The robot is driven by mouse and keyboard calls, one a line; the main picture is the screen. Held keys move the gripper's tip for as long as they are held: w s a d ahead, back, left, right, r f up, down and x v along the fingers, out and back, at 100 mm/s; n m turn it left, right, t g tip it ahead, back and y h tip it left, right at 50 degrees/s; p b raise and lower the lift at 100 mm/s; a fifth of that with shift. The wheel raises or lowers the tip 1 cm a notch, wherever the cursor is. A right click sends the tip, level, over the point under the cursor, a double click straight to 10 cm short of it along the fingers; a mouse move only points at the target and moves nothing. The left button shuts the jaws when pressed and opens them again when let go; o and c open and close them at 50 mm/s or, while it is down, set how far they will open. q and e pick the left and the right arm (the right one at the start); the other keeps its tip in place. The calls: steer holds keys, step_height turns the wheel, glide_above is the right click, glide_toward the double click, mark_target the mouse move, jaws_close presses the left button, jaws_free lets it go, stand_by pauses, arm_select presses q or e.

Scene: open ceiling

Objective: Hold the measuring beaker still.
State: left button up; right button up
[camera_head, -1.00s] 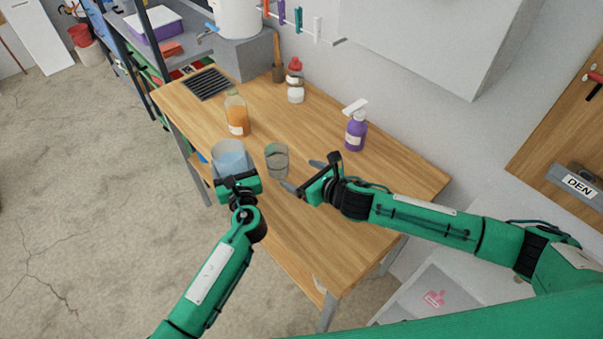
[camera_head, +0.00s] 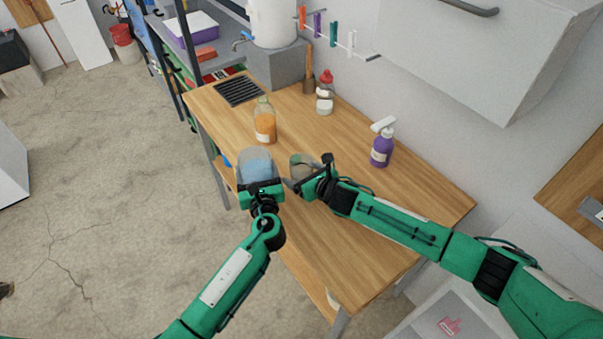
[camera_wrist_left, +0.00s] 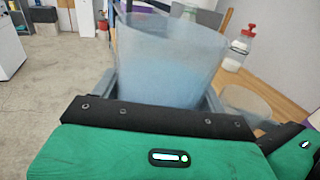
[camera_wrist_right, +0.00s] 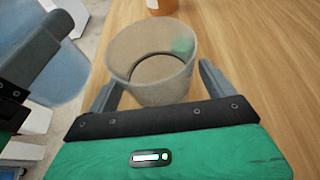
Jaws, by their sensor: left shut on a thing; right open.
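The measuring beaker (camera_head: 256,162), clear and holding blue liquid, is in my left gripper (camera_head: 260,182) at the table's left edge. The left gripper is shut on it; the beaker fills the middle of the left wrist view (camera_wrist_left: 168,58) and looks close to upright. A smaller clear cup (camera_head: 300,164) stands on the table just right of the beaker. My right gripper (camera_head: 307,173) is open, its fingers on either side of the cup, as the right wrist view (camera_wrist_right: 150,60) shows. Whether the fingers touch the cup I cannot tell.
On the wooden table (camera_head: 340,240), an orange bottle (camera_head: 265,123) stands behind the beaker. A red-capped bottle (camera_head: 325,95) and a purple pump bottle (camera_head: 382,148) stand farther back and right. The table's front part is clear. A wall cabinet (camera_head: 490,60) hangs above.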

steer(key=shift+w+a+f, duration=0.1)
steer(key=shift+w+a, duration=0.1)
steer(key=shift+w, duration=0.05)
arm_select(q)
steer(key=shift+r, duration=0.1)
arm_select(e)
steer(key=c, duration=1)
arm_select(q)
steer(key=shift+f, duration=1.55)
arm_select(e)
steer(key=shift+c, duration=0.2)
